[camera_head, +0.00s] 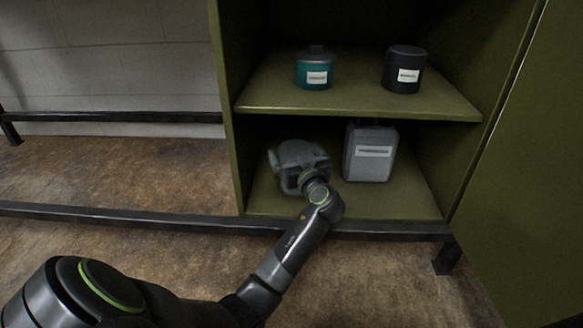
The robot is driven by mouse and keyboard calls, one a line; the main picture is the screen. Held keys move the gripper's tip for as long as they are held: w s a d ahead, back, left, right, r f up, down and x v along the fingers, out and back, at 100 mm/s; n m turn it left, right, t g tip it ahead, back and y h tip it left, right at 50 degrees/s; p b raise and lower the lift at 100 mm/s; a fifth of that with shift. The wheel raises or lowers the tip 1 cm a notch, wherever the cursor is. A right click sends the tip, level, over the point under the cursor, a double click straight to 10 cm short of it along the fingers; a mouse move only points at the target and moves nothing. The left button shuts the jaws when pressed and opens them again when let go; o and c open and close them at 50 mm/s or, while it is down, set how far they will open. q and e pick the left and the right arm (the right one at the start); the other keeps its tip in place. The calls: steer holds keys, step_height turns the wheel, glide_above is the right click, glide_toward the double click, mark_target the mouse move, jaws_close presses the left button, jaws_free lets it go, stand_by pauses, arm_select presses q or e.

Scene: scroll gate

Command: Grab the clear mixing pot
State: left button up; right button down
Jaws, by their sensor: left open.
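I cannot make out a clear mixing pot in the head view. My left arm reaches from the lower left into the lower compartment of the green cabinet (342,106). My left gripper (299,158) is open at the left side of that compartment, just left of a grey canister (370,166) with a white label. The gripper and wrist hide part of the shelf behind them, and the fingertips do not show clearly. A teal labelled jar (314,70) and a black labelled jar (404,72) stand upright on the shelf above. My right gripper is not in view.
The upper shelf's front edge (360,113) runs above my left gripper. The cabinet's left wall (228,120) is close on its left. A dark metal rail (120,215) crosses below the cabinet. An open green door (530,180) stands at right.

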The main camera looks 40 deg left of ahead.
arm_select(q)
steer(key=shift+d+r, duration=0.1)
steer(key=shift+d, duration=0.05)
steer(key=c, duration=1.7)
steer(key=shift+c, duration=0.4)
steer(key=shift+r, duration=0.2)
